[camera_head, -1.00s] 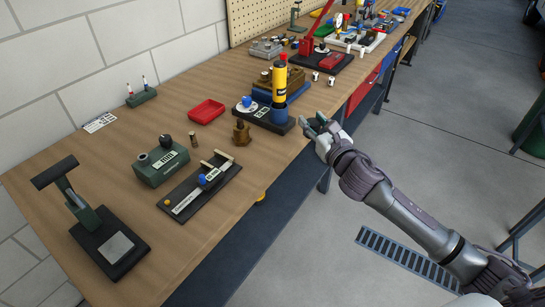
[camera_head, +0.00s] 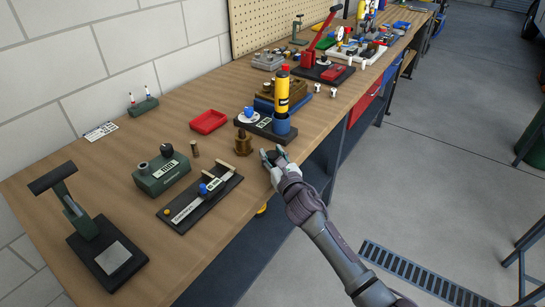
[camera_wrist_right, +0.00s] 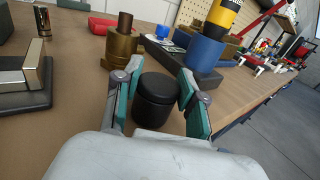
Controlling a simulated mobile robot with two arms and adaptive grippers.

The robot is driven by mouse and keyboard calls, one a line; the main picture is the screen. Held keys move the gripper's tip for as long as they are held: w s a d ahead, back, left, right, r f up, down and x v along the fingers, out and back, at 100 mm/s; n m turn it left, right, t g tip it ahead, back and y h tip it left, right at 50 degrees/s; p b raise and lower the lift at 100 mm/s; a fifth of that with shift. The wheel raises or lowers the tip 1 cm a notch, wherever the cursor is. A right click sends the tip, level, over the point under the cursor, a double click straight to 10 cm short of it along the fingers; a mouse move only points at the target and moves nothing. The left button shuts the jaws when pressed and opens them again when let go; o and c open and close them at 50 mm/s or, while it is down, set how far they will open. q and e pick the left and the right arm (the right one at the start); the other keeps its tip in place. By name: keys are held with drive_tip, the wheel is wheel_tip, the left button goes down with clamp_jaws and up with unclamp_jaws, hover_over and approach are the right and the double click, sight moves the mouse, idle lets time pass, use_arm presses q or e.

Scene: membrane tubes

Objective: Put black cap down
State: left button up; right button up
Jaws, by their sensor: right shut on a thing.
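The black cap (camera_wrist_right: 155,98) is a short dark cylinder with a rounded top, between the two green-padded fingers of my right gripper (camera_wrist_right: 158,100) in the right wrist view. The gripper is shut on it. In the head view my right gripper (camera_head: 272,155) is at the front edge of the wooden bench (camera_head: 140,118), right of a brass fitting (camera_head: 243,142). The cap is mostly hidden by the fingers there. I cannot tell whether the cap touches the bench. My left gripper is not in view.
A black base with a blue cup (camera_head: 281,124) and yellow bottle (camera_head: 282,95) stands just behind the gripper. A black fixture (camera_head: 200,195) and green block (camera_head: 161,173) lie to the left. A red tray (camera_head: 208,122) is farther back. Bare wood shows around the brass fitting.

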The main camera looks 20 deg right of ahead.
drive_tip(key=shift+f, duration=0.2)
drive_tip(key=o, duration=0.9)
drive_tip(key=shift+o, duration=0.2)
drive_tip(key=shift+r, duration=0.15)
drive_tip(key=shift+s, duration=0.35)
drive_tip(key=s, duration=1.1)
drive_tip(key=shift+s+d, duration=0.15)
drive_tip(key=shift+d, duration=0.3)
